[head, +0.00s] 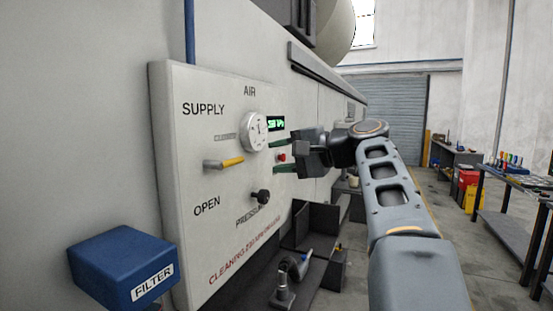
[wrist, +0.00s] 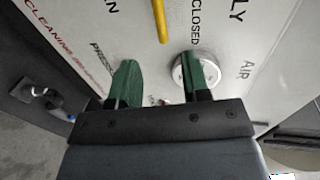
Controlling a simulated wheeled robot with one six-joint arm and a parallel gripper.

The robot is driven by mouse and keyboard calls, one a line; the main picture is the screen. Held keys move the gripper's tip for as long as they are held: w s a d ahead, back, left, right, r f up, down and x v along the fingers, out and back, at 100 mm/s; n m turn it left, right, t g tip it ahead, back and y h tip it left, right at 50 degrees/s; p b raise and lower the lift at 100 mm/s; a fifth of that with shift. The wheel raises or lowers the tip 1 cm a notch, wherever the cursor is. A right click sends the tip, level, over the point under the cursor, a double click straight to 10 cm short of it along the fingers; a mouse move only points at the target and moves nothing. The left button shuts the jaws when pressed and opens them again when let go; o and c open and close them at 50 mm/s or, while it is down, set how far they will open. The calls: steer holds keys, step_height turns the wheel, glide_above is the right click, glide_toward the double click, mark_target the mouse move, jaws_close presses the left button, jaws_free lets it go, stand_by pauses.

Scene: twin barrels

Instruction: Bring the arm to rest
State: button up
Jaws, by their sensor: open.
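My gripper (head: 277,156) is raised in front of the white air panel (head: 180,130) in the head view, with its green fingers pointing at it. In the wrist view my gripper (wrist: 159,77) has its two green fingers spread apart, and nothing shows held between them. The right finger covers part of the round gauge (wrist: 179,72) there. The gauge (head: 255,131) is clear of the fingers in the head view. I cannot tell whether the fingertips touch the panel. My arm reaches in from the lower right.
The panel carries a yellow-handled lever (head: 230,162), a black knob (head: 261,197), a red button (head: 282,157) and a lit green display (head: 276,123). A blue filter box (head: 120,262) juts out at lower left. A dark open bin (head: 318,222) stands below. Floor is open at right, before workbenches.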

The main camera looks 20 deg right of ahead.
steer(key=d+f+g+h, duration=0.35)
steer(key=f+h, duration=0.25)
steer(key=f, duration=1.2)
steer(key=s+a+f+n+g+h, duration=0.1)
steer(key=s+a+f+n, duration=0.2)
steer(key=s+f, duration=0.2)
steer(key=s+a+f+n+g+h+p, duration=0.1)
steer(key=s+a+f+n+g, duration=0.1)
steer(key=f, duration=0.6)
steer(key=s+a+f+n+g+h+p, duration=0.1)
steer(key=s+a+f+n+g+h, duration=0.1)
steer(key=s+a+f+n, duration=0.3)
steer(key=shift+s+a+f, duration=0.4)
steer(key=shift+s+f, duration=0.75)
steer(key=shift+s, duration=0.35)
